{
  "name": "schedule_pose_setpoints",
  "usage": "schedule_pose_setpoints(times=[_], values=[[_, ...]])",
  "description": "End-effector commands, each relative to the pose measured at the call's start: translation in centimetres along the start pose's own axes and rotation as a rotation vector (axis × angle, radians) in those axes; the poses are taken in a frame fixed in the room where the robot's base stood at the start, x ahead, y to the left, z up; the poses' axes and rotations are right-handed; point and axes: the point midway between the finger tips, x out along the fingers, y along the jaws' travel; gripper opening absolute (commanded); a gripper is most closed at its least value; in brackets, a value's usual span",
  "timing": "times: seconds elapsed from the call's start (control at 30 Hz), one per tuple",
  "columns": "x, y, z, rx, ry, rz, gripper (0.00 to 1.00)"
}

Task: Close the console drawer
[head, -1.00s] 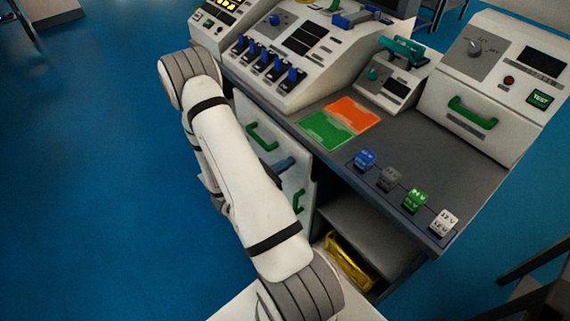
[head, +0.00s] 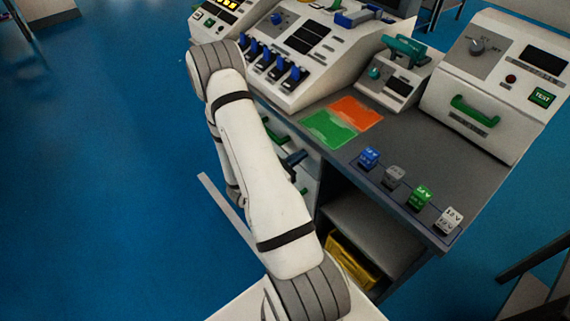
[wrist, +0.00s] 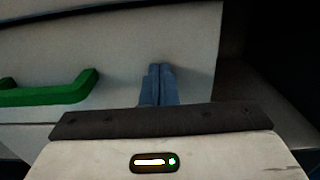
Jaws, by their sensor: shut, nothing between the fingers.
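The console's white drawer front, partly behind my arm in the head view, carries a green handle (head: 276,134). In the wrist view the drawer front (wrist: 200,50) fills the upper picture, with its green handle (wrist: 50,92) at the left. My gripper (wrist: 158,72) is shut and empty, its blue fingers pointing at the white front right of the handle. The tips look touching or very close; contact is not certain. In the head view my gripper (head: 293,160) shows at the right edge of my arm. Whether the drawer is flush is hidden.
The dark desktop (head: 440,150) above carries an orange pad (head: 355,112), a green pad (head: 329,130) and several small labelled blocks along its edge. An open shelf with a yellow bin (head: 350,262) is right of the drawers. Blue floor (head: 100,200) is clear at left.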

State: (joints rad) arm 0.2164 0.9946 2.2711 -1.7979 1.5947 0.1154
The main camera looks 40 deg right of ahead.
Motion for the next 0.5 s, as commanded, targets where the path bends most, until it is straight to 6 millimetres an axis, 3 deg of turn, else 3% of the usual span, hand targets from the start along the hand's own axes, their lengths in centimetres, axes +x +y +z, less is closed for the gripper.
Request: schedule_pose_setpoints(times=[0.07, 0.23, 0.5], values=[[0.4, 0.1, 0.4, 0.011, -0.009, -0.009, 0.0], [-1.2, 0.2, 0.3, 0.009, -0.009, -0.006, 0.0], [-7.0, 0.2, 0.2, 0.002, -0.009, 0.002, 0.0]])
